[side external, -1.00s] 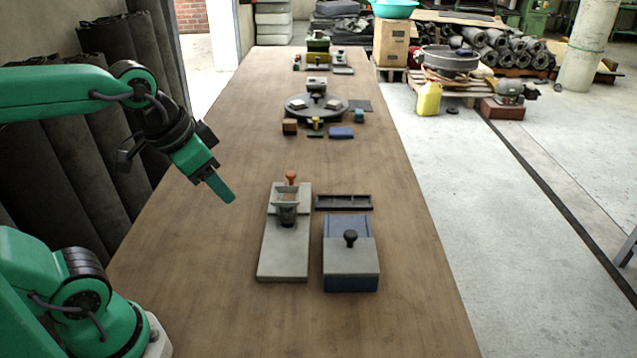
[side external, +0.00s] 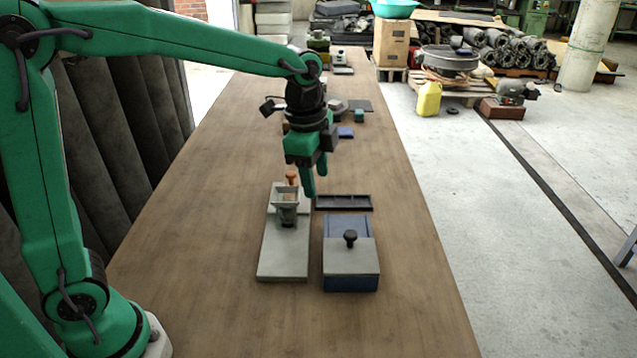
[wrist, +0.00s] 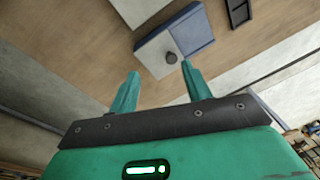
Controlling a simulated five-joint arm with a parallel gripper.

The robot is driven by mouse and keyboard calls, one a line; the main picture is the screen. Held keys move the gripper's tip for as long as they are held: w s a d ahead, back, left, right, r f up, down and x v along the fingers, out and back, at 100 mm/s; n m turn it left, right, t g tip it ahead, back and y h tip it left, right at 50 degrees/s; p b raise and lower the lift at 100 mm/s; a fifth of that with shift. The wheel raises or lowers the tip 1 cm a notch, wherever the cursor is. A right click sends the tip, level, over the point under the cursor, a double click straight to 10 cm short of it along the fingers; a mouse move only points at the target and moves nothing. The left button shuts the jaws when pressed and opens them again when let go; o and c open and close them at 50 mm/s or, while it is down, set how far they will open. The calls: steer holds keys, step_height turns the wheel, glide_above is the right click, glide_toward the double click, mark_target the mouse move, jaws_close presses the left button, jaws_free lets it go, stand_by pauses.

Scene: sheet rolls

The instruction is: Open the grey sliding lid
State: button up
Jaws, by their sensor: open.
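The grey sliding lid (side external: 350,262) lies on a blue box (side external: 350,284) on the table. It covers the near part of the box, and the blue far part (side external: 348,224) shows beyond it. A black knob (side external: 350,237) stands on the lid near its far edge. My gripper (side external: 316,185) hangs above the table, beyond and left of the box, with its fingers pointing down. It is open and empty. In the wrist view the lid (wrist: 154,55) and knob (wrist: 171,58) show beyond my open fingers (wrist: 157,82), apart from them.
A grey board (side external: 283,262) with a small hopper (side external: 285,205) and an orange knob (side external: 292,177) stands left of the box. A dark divided tray (side external: 343,203) lies just beyond the box. The wooden table (side external: 410,310) is clear nearer and to the right.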

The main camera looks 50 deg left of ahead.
mark_target(350, 233)
steer(key=w+d+f+m, duration=0.1)
steer(key=w+f, duration=0.1)
steer(key=w+d+f+m+g, duration=0.1)
steer(key=w+d+f+m, duration=0.2)
steer(key=w+f+m, duration=0.1)
steer(key=shift+d+f+g, duration=0.2)
steer(key=shift+g, duration=0.1)
steer(key=shift+f, duration=0.15)
steer(key=shift+f, duration=3.75)
jaws_close()
